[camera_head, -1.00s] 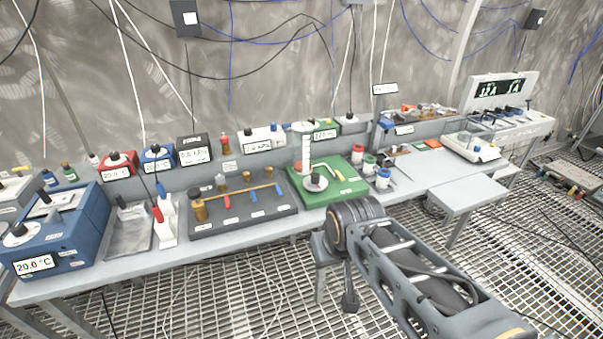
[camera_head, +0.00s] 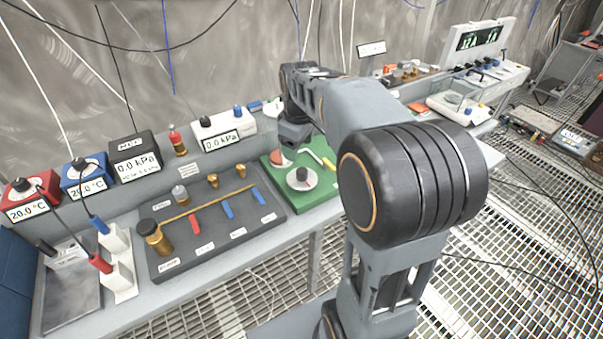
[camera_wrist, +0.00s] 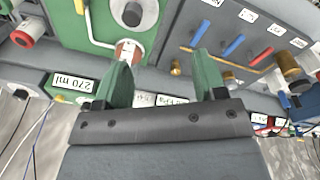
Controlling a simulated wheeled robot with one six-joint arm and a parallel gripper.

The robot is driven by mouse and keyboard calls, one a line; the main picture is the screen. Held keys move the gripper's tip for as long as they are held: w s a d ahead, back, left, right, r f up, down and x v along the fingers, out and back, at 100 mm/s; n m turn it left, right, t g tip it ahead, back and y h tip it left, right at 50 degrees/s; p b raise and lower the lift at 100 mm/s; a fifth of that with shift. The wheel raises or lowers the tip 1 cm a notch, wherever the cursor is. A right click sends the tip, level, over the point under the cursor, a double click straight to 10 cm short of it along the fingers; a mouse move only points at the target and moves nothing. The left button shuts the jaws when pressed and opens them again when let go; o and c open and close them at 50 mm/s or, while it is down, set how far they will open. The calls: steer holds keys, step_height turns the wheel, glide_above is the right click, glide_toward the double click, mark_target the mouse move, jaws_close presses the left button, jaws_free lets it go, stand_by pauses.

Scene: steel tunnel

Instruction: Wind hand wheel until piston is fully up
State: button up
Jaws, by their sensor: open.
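The hand wheel (camera_head: 293,184), a white disc with a black knob, lies on the green board (camera_head: 271,184) in the head view. The wrist view shows the wheel (camera_wrist: 149,20) at the top, beyond my left-hand finger. My gripper (camera_wrist: 163,57) is open and empty, its two green fingers apart. The foot of the piston cylinder (camera_wrist: 128,46), white and reddish, shows near the left finger's tip; I cannot tell whether they touch. In the head view my arm hides most of the cylinder, so the piston's height cannot be told.
A grey board (camera_head: 215,228) with a brass rod and coloured levers stands left of the green board. A 270 ml display (camera_wrist: 73,85) is close to my left finger. A kPa meter (camera_head: 136,158) and coloured boxes line the back.

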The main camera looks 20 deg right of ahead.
mark_target(302, 170)
steer(key=w+d+f+n+g, duration=0.1)
steer(key=w+d+f+n, duration=0.25)
steer(key=w, duration=0.35)
steer(key=f, duration=1.4)
steer(key=shift+s+d+b, duration=0.1)
steer(key=shift+d+b, duration=0.25)
steer(key=shift+d, duration=0.05)
steer(key=c, duration=0.9)
